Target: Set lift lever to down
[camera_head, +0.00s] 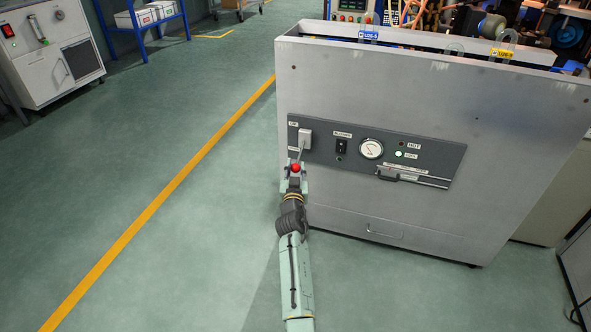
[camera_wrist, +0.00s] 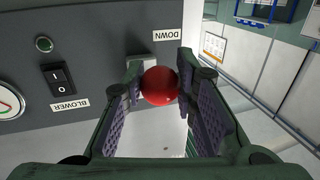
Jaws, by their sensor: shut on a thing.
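The lift lever has a red ball knob (camera_head: 295,168), which also shows in the wrist view (camera_wrist: 160,86). Its pale mount (camera_head: 305,138) sits at the left end of the dark control panel (camera_head: 440,155). The lever hangs down from the mount, with the knob below it and out in front of the panel. My gripper (camera_head: 294,174) is shut on the red knob; in the wrist view its two fingers (camera_wrist: 160,76) flank the ball. The DOWN label (camera_wrist: 169,34) shows upside down near the knob in the wrist view. The UP label (camera_head: 293,125) is beside the mount's top.
A drawer handle (camera_head: 384,235) is lower on the grey cabinet (camera_head: 430,100). The floor left of the cabinet is clear.

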